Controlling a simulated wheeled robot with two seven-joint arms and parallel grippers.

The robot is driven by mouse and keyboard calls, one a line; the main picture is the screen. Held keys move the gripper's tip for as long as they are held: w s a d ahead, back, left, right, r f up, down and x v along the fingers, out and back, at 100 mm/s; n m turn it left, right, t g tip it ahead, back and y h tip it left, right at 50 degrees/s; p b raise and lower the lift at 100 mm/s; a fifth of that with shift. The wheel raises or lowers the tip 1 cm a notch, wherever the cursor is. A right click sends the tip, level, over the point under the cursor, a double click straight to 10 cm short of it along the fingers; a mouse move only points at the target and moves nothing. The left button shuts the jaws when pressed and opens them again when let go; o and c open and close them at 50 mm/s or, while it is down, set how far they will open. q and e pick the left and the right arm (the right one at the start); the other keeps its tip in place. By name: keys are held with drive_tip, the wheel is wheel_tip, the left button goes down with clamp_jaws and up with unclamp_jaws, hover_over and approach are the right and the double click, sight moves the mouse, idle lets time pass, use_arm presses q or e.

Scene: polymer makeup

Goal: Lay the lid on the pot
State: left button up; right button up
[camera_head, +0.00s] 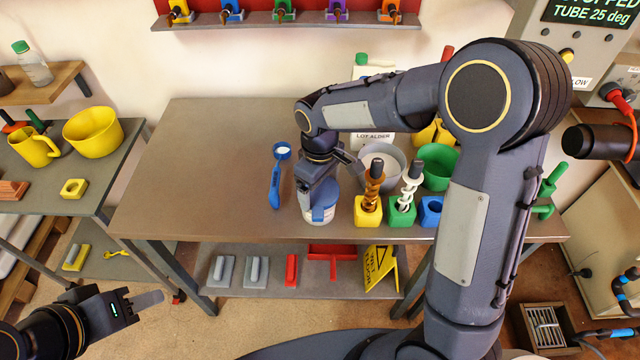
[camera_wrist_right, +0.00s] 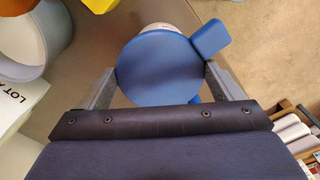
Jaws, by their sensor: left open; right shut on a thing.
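The blue lid (camera_wrist_right: 158,68), a round disc with a square tab, sits between the two fingers of my right gripper (camera_wrist_right: 160,80) in the right wrist view. The gripper is shut on it. In the head view the lid (camera_head: 322,214) shows under my right gripper (camera_head: 320,200), near the table's front edge. A whitish pot (camera_head: 307,212) stands right there, mostly hidden by the gripper and lid. Its pale edge (camera_wrist_right: 160,27) peeks out past the lid in the wrist view. I cannot tell whether lid and pot touch. My left gripper (camera_head: 148,300) is open and empty at the lower left, away from the table.
A blue scoop (camera_head: 276,185) lies left of the pot. To the right stand yellow (camera_head: 368,212), green (camera_head: 402,212) and blue (camera_head: 430,212) blocks, two holding stirrers, with a grey bowl (camera_head: 385,165) and green cup (camera_head: 438,165) behind. The table's left half (camera_head: 200,160) is clear.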

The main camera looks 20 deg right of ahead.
drive_tip(key=shift+f, duration=0.1)
idle(0.6)
drive_tip(key=o, duration=0.8)
drive_tip(key=shift+c, duration=0.2)
